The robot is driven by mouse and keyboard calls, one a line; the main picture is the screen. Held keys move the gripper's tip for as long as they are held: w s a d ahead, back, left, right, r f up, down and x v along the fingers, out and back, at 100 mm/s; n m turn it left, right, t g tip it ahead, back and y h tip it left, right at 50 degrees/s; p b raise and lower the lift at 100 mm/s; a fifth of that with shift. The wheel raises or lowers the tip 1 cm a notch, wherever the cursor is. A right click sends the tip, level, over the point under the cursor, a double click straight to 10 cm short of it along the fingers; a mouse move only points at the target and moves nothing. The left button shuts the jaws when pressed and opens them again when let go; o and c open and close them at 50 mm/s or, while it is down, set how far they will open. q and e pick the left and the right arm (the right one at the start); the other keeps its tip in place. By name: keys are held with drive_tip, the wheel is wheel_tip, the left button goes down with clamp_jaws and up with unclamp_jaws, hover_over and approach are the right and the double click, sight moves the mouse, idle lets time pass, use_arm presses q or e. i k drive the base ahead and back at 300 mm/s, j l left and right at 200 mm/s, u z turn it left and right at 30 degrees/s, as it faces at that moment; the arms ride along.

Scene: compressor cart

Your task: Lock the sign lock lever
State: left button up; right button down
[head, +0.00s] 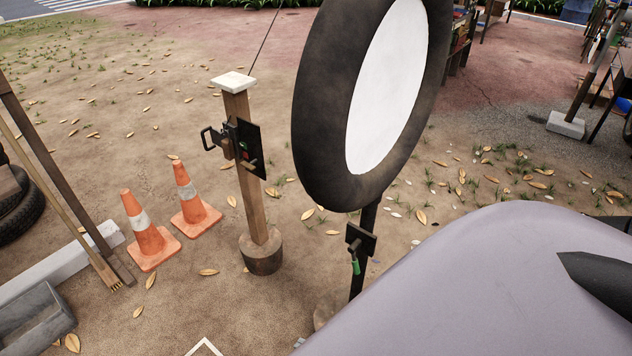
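The round sign (390,85) is a tire ring with a white face, standing on a dark post (368,220). A small black plate (361,240) is fixed on the post below the tire. A lever with a green handle (356,267) hangs from this plate, its handle pointing down; this looks like the sign lock lever. The foot of the post is partly hidden by a large rounded grey surface. I cannot make out either of my grippers in the head view.
A wooden post (249,200) with a black panel (249,147) and handle stands left of the sign. Two orange cones (147,232) (191,196) are farther left. The rounded grey surface (480,285) fills the lower right. Leaf-strewn ground lies open behind.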

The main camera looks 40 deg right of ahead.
sight(357, 242)
drive_tip(key=i+j+z, duration=0.1)
drive_tip(key=i+z, duration=0.2)
drive_tip(key=i, duration=0.2)
drive_tip(key=i+j+z, duration=0.25)
drive_tip(key=i, duration=0.25)
drive_tip(key=i+j+z, duration=0.15)
drive_tip(key=i+z, duration=0.15)
drive_tip(key=z, duration=0.2)
drive_tip(key=i+j+z, duration=0.25)
drive_tip(key=z, duration=0.2)
drive_tip(key=i+j+z, duration=0.2)
drive_tip(key=j+z, duration=0.15)
drive_tip(key=z, duration=0.15)
drive_tip(key=i+j+z, duration=0.15)
drive_tip(key=j+z, duration=0.65)
drive_tip(key=z, duration=0.15)
drive_tip(key=j+z, duration=0.5)
drive_tip(key=j, duration=0.3)
